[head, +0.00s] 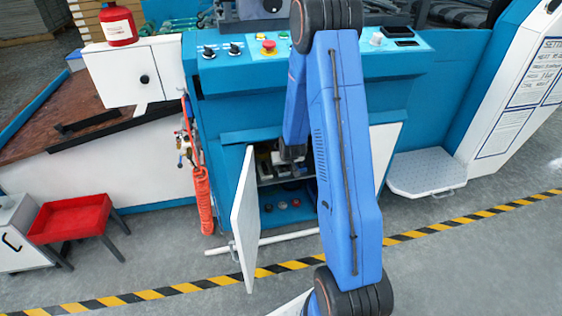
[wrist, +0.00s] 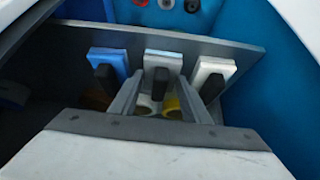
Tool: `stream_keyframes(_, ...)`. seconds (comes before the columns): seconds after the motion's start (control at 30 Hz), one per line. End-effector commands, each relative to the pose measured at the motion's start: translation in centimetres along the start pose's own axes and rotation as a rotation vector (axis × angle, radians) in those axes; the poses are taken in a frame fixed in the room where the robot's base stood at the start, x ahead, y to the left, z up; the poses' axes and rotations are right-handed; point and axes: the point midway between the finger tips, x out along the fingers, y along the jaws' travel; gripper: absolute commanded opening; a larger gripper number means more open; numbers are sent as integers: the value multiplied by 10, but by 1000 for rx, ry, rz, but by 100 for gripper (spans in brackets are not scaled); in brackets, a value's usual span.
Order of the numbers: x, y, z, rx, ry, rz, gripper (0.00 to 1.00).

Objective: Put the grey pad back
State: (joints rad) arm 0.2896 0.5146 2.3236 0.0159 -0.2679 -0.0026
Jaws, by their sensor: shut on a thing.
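In the wrist view, my gripper (wrist: 161,82) is shut on the middle pad, a light grey pad (wrist: 162,61) with a black grip (wrist: 160,78). This pad is in line between a blue pad (wrist: 108,58) on the left and a whitish pad (wrist: 213,68) on the right, each with its own black grip. All three stand by a grey shelf panel (wrist: 245,58) in the open cabinet. I cannot tell whether the grey pad rests on the shelf. In the head view, my gripper (head: 292,152) reaches into the cabinet, partly hidden by my arm.
The white cabinet door (head: 244,218) stands open at the left of the opening. Several coloured round knobs (head: 281,205) are low inside. A red tray table (head: 72,218) and a coiled red hose (head: 202,195) are farther left. Yellow and green round things (wrist: 172,105) show below the gripper.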

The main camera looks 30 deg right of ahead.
Motion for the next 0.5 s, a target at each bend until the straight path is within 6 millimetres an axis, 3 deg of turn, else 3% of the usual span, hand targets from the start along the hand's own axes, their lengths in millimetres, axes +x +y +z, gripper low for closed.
stream_keyframes(0.37,2,0,2,0,1,0,25)
stream_keyframes(0.4,2,0,1,0,2,0,52)
stream_keyframes(0.43,2,0,1,0,2,0,59)
stream_keyframes(0.5,2,0,1,0,2,0,61)
